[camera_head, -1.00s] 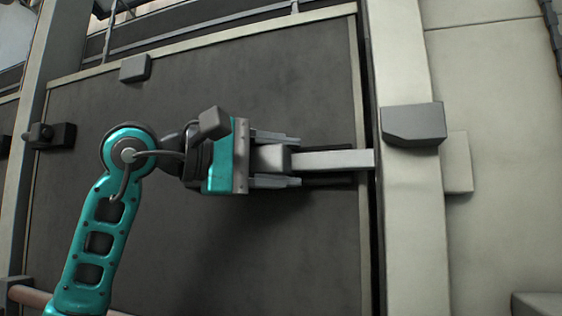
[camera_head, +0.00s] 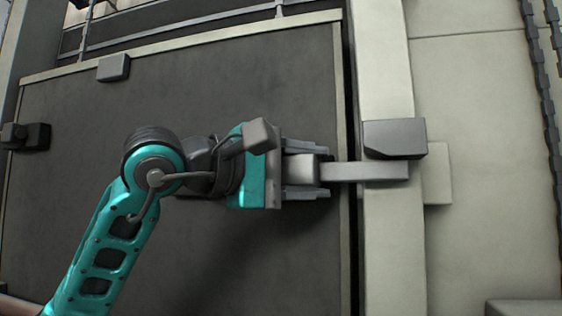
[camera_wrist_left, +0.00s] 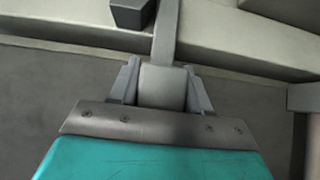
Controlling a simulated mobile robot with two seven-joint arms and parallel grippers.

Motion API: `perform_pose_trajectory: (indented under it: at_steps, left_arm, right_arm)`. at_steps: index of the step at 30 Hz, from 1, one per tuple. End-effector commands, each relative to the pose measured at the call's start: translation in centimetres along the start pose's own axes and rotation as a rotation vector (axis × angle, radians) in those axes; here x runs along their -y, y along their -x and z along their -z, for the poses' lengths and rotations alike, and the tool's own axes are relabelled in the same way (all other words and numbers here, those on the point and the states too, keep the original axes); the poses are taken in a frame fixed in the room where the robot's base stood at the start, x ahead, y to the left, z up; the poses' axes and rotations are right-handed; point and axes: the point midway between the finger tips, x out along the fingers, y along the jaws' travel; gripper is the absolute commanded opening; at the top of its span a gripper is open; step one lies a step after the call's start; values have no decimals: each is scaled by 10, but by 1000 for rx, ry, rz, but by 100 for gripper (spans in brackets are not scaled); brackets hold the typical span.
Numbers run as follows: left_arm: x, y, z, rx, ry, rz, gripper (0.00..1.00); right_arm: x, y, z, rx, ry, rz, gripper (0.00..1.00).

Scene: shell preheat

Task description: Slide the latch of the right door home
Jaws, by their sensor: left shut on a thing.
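The latch is a pale grey bar (camera_head: 368,172) with a blocky grey handle (camera_head: 301,170) at its left end. It lies level across the right edge of the dark door panel (camera_head: 75,190). The bar's tip lies over the pale post (camera_head: 388,235), just below the dark grey block (camera_head: 395,138) on that post. My left gripper (camera_head: 316,172) is shut on the handle, one finger above it and one below. In the left wrist view the handle (camera_wrist_left: 162,86) sits between the fingers, and the bar (camera_wrist_left: 166,32) runs up beside the dark block (camera_wrist_left: 131,13). My right gripper is out of view.
A narrow dark gap (camera_head: 350,250) runs between the door and the post. Small blocks sit on the door's top edge (camera_head: 113,67) and left side (camera_head: 35,136). A pale wall (camera_head: 485,150) lies to the right, with a chain (camera_head: 543,100) down it.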

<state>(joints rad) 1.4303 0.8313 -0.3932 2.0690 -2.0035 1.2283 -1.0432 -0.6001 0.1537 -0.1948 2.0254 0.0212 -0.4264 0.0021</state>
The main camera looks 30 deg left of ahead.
Motion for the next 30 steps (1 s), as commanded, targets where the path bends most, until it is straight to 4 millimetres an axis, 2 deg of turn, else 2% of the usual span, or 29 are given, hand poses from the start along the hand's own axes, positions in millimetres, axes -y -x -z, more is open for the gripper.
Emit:
perform_pose_trajectory:
  at_steps: [8, 9, 15, 24, 26, 30]
  left_arm:
    - [2, -2, -3, 7, 0, 0, 0]
    - [2, -2, -3, 7, 0, 0, 49]
    - [1, -2, -3, 5, 0, 0, 68]
    - [1, 2, -2, 3, 0, -1, 68]
    - [1, 8, -1, 2, 0, -1, 68]
    - [2, 32, -1, -1, -1, -3, 68]
  right_arm:
    - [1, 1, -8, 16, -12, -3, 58]
    - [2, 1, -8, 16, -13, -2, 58]
    - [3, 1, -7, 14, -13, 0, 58]
    - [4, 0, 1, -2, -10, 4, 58]
    - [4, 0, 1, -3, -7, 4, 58]
    - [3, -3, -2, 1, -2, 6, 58]
